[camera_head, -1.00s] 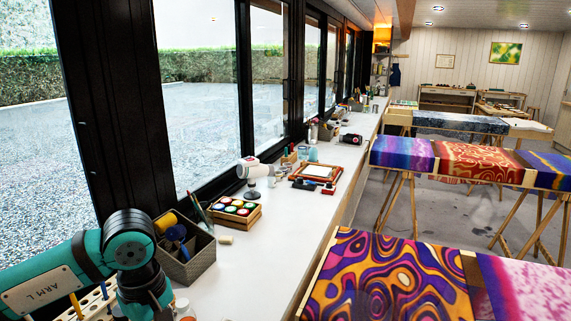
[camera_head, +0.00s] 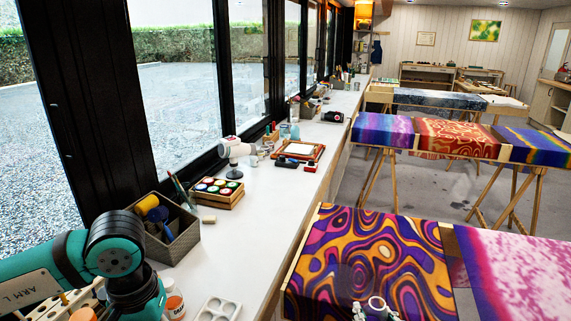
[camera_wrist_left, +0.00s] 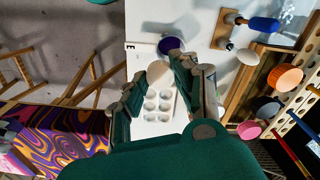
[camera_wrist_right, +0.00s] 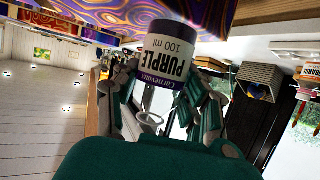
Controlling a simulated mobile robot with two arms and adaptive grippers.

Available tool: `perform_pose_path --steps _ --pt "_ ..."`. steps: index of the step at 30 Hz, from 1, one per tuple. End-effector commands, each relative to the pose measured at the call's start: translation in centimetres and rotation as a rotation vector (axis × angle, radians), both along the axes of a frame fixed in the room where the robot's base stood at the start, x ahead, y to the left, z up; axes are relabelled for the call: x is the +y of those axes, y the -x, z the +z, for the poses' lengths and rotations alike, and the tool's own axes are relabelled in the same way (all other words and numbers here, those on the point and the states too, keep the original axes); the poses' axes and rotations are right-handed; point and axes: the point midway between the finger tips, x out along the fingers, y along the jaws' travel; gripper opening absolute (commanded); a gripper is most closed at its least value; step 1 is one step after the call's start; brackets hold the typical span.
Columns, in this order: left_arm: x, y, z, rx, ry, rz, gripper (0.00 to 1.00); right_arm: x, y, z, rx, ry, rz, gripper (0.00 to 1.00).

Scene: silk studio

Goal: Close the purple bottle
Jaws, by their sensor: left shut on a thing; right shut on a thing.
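The purple bottle (camera_wrist_right: 175,60), with a white "PURPLE 100 ml" label, is held in my right gripper (camera_wrist_right: 167,95). It appears upside down in the right wrist view. The right gripper also shows at the bottom of the head view (camera_head: 374,308). The left fingertips are out of the head view. The cap and bottle are apart.
A white palette (camera_head: 218,309) lies on the white counter (camera_head: 250,215). An orange-labelled jar (camera_head: 173,301) stands beside my left arm. A grey box (camera_head: 178,240), a wooden paint tray (camera_head: 218,192) and a white hair dryer (camera_head: 234,152) line the window side. A patterned fabric table (camera_head: 375,260) is at right.

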Motion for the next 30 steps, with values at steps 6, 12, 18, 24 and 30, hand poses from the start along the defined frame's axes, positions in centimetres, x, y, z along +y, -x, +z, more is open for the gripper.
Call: perform_pose_path --steps 6,12,18,24,30 --pt "0.0 0.0 0.0 0.0 0.0 0.001 0.18 0.2 0.0 0.0 -0.001 0.0 0.012 0.0" --pt "0.0 0.0 0.0 0.0 0.0 0.002 0.18 3.0 0.4 -0.5 0.001 0.005 0.153 0.0" --pt "0.0 0.0 0.0 0.0 0.0 0.002 0.18 7.9 1.1 -1.2 -0.001 0.007 0.4 0.0" --pt "0.0 0.0 0.0 0.0 0.0 0.002 0.18 11.9 1.7 -1.8 0.001 0.005 0.599 0.0" --pt "0.0 0.0 0.0 0.0 0.0 0.002 0.18 13.8 1.9 -2.0 -0.001 0.002 0.691 0.0"
